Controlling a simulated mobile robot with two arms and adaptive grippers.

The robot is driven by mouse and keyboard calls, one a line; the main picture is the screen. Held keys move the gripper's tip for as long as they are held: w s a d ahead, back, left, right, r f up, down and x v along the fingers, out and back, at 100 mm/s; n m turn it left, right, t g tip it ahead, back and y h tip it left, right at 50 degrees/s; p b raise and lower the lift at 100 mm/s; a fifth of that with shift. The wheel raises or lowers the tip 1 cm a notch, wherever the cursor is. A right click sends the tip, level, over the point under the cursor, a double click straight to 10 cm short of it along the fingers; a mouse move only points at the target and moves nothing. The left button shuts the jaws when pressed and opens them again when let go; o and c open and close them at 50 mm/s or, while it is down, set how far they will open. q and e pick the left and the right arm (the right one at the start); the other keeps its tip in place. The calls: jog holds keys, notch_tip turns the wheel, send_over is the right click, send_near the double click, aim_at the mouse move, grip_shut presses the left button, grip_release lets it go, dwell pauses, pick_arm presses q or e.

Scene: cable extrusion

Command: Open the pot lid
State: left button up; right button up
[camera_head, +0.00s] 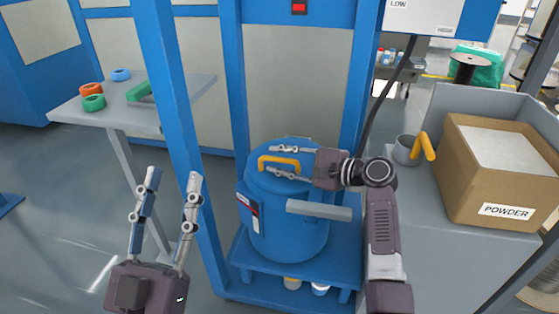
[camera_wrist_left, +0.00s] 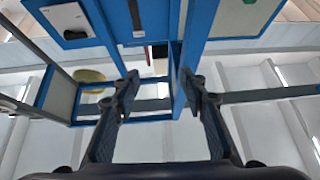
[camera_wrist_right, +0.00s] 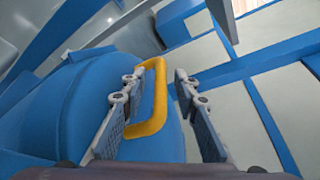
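The blue pot (camera_head: 284,215) stands upright on a blue platform inside the blue frame. Its blue lid (camera_head: 262,183) is on top and carries a yellow handle (camera_head: 278,161). My right gripper (camera_head: 278,162) is over the lid with its fingers on either side of the handle. In the right wrist view the yellow handle (camera_wrist_right: 150,105) lies between the open fingers, close to the left one; whether they touch I cannot tell. My left gripper (camera_head: 172,183) is open and empty, left of the pot. The left wrist view (camera_wrist_left: 163,90) shows nothing between its fingers.
A blue post (camera_head: 170,110) stands between my left gripper and the pot. On the right, a grey counter (camera_head: 440,215) holds a powder box (camera_head: 500,195) and a grey mug (camera_head: 403,149). Colored rings lie on the left table (camera_head: 185,88).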

jog(key=shift+c, duration=0.6)
grip_shut()
